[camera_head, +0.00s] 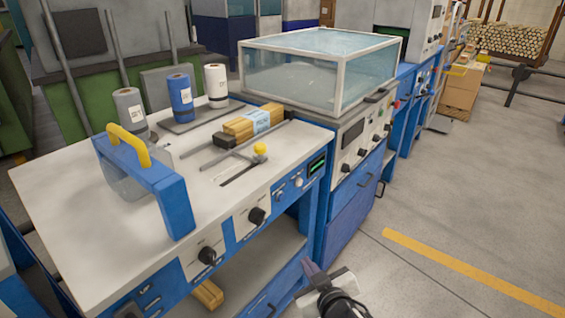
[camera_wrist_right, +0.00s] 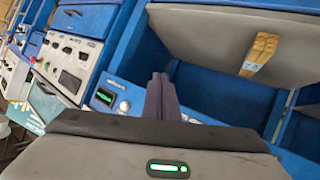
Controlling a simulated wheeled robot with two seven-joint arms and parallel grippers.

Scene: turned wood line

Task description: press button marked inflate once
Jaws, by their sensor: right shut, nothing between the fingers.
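The blue and white front panel (camera_head: 240,229) of the packing bench carries black knobs, a small green display (camera_head: 318,166) and round pale buttons (camera_head: 298,182). In the right wrist view a pale round button (camera_wrist_right: 124,106) sits beside the green display (camera_wrist_right: 104,96); the lettering is too small to read, so I cannot tell which button is marked inflate. My right gripper (camera_head: 311,268) is shut and empty, below and in front of the panel, apart from it. In the right wrist view its shut fingers (camera_wrist_right: 161,80) show just right of the button. My left gripper is not in view.
On the bench top (camera_head: 70,190) stand a yellow-handled blue sealing frame (camera_head: 165,190), several rolls and a wrapped wood bundle (camera_head: 250,124). A glass-topped cabinet (camera_head: 310,75) adjoins the bench on the right. A lower shelf (camera_head: 245,262) lies under the panel. The floor at right is clear.

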